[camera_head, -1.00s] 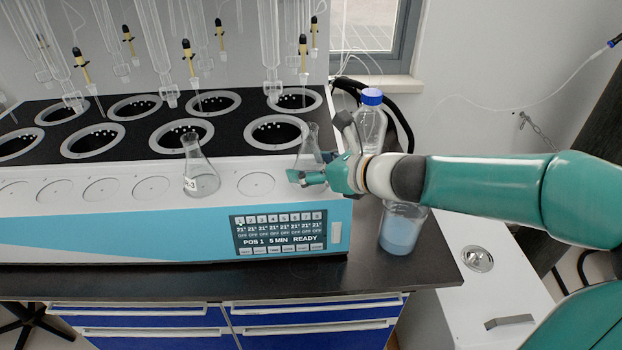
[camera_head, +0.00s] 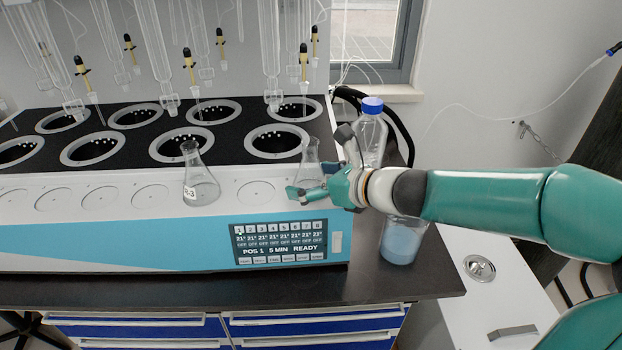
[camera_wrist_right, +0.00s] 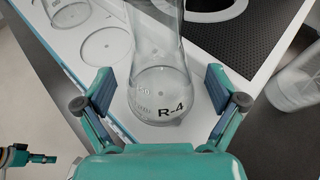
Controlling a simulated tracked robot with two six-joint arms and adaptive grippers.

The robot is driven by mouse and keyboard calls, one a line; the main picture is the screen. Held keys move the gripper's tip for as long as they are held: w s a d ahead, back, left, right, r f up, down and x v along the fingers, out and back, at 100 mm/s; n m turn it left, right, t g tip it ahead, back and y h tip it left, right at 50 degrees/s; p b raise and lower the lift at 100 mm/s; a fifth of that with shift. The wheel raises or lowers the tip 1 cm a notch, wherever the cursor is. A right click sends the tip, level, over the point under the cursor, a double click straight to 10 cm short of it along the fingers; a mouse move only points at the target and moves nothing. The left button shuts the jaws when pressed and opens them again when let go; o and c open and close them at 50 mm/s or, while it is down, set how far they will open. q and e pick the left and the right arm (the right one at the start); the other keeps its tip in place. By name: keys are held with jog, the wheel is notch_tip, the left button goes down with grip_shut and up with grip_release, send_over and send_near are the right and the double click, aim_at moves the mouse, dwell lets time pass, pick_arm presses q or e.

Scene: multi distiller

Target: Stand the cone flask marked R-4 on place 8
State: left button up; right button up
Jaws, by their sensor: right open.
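The clear cone flask R-4 (camera_head: 309,158) is upright at the right end of the white front ledge of the distiller. Its black R-4 mark shows in the right wrist view (camera_wrist_right: 165,92). My right gripper (camera_head: 318,181) is around its lower part. In the right wrist view the fingers (camera_wrist_right: 160,84) are spread, one on each side of the flask, with gaps between. Fingers hide part of its base in the head view, and I cannot read a place number under it. A teal tip (camera_wrist_right: 28,157) at the wrist view's lower left may be my left gripper; its state is unclear.
Another flask, R-3 (camera_head: 200,186), stands on the ledge to the left, with an empty ring-marked place (camera_head: 257,193) between. A blue-capped bottle (camera_head: 370,130) and a beaker of blue liquid (camera_head: 401,243) stand right of the distiller. Glass tubes hang above the heating wells.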

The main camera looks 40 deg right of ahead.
jog(key=p+v, duration=0.2)
jog(key=v, duration=1)
jog(key=shift+p, duration=0.4)
jog(key=shift+f, duration=0.1)
